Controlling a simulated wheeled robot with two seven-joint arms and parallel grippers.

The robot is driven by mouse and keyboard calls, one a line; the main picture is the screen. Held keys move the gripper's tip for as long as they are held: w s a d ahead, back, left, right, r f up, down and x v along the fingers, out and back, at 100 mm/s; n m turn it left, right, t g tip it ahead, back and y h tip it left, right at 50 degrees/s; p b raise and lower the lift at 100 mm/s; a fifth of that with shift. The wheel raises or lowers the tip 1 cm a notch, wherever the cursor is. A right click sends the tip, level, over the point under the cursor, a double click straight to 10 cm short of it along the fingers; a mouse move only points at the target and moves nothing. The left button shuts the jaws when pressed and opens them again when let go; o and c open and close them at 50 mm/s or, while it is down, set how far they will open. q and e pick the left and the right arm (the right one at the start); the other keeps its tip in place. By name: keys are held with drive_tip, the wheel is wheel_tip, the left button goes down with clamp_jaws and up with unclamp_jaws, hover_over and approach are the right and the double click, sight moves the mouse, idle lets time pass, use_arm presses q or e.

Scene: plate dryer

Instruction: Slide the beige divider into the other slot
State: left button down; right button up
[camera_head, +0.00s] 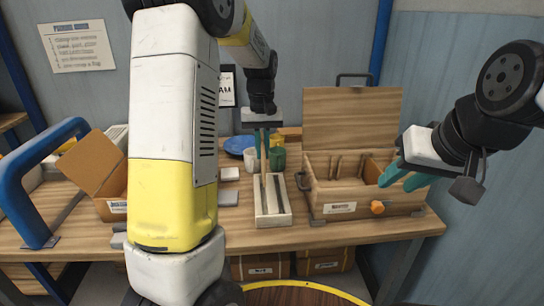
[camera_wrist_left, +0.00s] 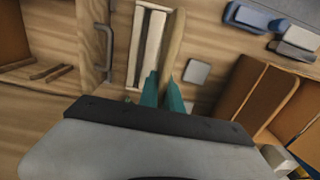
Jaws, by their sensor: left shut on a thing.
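The beige divider (camera_wrist_left: 173,45) is gripped upright between the teal fingers of my left gripper (camera_wrist_left: 162,92). In the head view my left gripper (camera_head: 264,138) hangs above the pale slotted holder (camera_head: 273,217), with the divider (camera_head: 263,165) below its fingers. The holder has long dark slots and also shows in the left wrist view (camera_wrist_left: 134,45); there the divider appears along its right side. I cannot tell whether the divider's lower edge is in a slot or just above it. My right gripper (camera_head: 402,178) is open and empty, in front of the wooden box at right.
The open-lidded wooden box (camera_head: 340,208) stands close right of the holder. A grey block (camera_head: 228,198) lies left of the holder.

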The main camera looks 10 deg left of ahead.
sight(262, 140)
use_arm(q)
drive_tip(key=shift+r, duration=2.65)
drive_tip(key=shift+d, duration=0.1)
